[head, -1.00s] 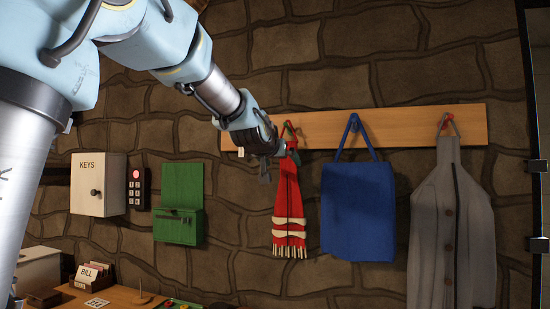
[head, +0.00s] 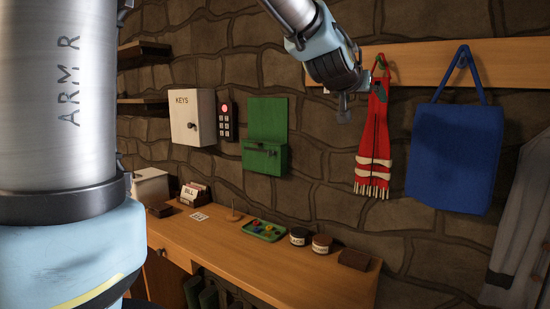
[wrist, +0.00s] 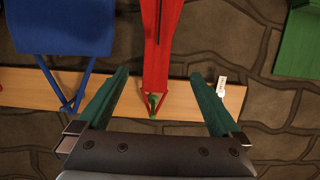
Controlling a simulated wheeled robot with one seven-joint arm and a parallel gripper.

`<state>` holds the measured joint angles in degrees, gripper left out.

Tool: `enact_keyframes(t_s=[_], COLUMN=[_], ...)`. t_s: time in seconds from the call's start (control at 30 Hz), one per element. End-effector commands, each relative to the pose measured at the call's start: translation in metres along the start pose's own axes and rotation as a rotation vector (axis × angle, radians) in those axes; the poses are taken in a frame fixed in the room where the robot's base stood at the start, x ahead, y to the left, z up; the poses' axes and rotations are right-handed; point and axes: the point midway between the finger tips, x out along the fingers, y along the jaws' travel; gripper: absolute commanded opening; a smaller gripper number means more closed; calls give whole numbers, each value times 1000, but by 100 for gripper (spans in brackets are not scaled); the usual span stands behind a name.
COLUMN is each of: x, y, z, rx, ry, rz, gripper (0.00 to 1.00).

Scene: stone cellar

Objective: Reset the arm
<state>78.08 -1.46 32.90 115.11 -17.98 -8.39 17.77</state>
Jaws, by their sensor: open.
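My gripper (head: 356,102) is up near the wall, to the left of the red scarf in the head view. In the wrist view my gripper (wrist: 158,98) has its two green fingers spread wide with nothing held between them. The red scarf (head: 374,135) hangs from a green hook on the wooden rail (head: 426,62). In the wrist view the scarf (wrist: 160,45) and its hook appear beyond the fingers, in the gap between them. I cannot tell how far the fingers are from the scarf.
A blue bag (head: 450,155) and a grey coat (head: 522,220) hang right of the scarf. A key box (head: 192,118), keypad (head: 225,120) and green wall box (head: 265,158) are left. Below, a wooden desk (head: 215,240) holds a green tray (head: 264,231) and jars (head: 299,236).

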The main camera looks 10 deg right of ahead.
Motion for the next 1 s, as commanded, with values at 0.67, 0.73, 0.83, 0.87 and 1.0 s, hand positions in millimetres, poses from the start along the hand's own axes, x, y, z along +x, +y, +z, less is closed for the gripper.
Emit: enact_keyframes(t_s=[0.67, 0.73, 0.83, 0.87, 1.0], x=[-112, -138, -174, -184, -219], y=[-181, -189, -195, -196, -194], z=[310, 341, 379, 388, 419], rx=[-270, -321, -391, -410, -480], ry=[-743, -827, -933, -962, -1061], rz=[-316, -348, -388, -398, -432], gripper=[100, 100, 100, 100, 100])
